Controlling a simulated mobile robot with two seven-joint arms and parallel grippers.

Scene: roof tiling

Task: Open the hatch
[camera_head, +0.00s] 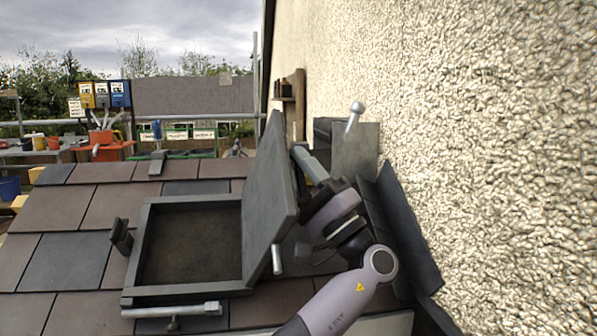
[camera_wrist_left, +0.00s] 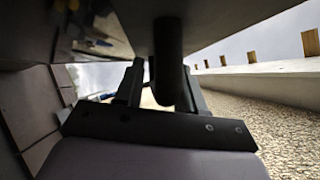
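The hatch frame (camera_head: 136,262) sits in the tiled roof, its dark opening (camera_head: 195,245) uncovered. The hatch lid (camera_head: 270,180) stands steeply raised on the opening's right side. My left arm comes up from the bottom behind the lid, and the lid hides the fingers in the head view. In the left wrist view, the left gripper (camera_wrist_left: 163,90) has its fingers apart, with a dark rounded handle-like part (camera_wrist_left: 168,45) between or just beyond them. A gap shows by the left finger; contact on the right is unclear. My right gripper is not in view.
A pebbled wall (camera_head: 480,140) rises close on the right, with dark metal flashing (camera_head: 403,225) at its foot. A metal rod (camera_head: 172,311) lies along the frame's front edge, and a dark catch (camera_head: 121,237) stands left. Open roof tiles (camera_head: 68,262) lie left.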

